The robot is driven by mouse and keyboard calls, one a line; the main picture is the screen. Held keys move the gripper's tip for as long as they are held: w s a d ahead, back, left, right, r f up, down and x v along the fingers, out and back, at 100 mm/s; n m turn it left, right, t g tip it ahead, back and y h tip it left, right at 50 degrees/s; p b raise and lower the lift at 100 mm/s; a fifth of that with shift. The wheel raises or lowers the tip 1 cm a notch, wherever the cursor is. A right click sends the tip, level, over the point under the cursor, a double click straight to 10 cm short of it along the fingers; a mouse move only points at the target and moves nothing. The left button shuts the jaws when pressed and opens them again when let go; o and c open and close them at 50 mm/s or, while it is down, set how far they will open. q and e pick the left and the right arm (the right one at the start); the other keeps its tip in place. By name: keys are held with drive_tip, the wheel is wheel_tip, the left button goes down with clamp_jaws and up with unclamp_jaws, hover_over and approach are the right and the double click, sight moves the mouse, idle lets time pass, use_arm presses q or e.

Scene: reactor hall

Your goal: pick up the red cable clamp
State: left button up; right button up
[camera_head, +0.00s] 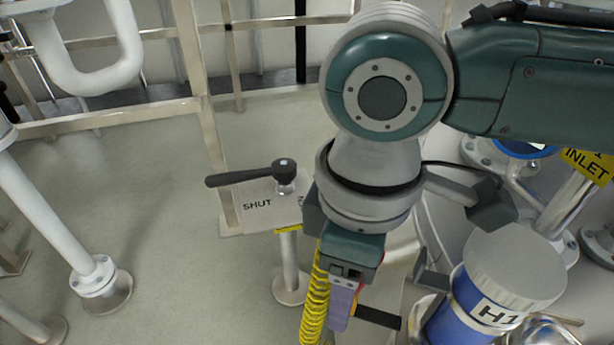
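My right arm comes in from the right, and its gripper (347,272) points down at the lower middle of the view. Directly below it is a purple piece (341,304) with a thin red and yellow edge on its right side. I cannot tell whether this red edge belongs to the red cable clamp; no clamp shows clearly. The gripper's fingertips are not clear, so I cannot tell whether it is open or holds anything. My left gripper is not in view.
A yellow coiled cable (315,312) hangs beside the gripper. A black lever (250,174) sits on a stand with a plate reading SHUT (258,206). A blue and white canister marked H1 (497,315) stands lower right. White pipes (50,215) and open floor lie left.

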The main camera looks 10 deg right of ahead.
drive_tip(key=shift+c, duration=0.2)
drive_tip(key=shift+r, duration=0.1)
clamp_jaws()
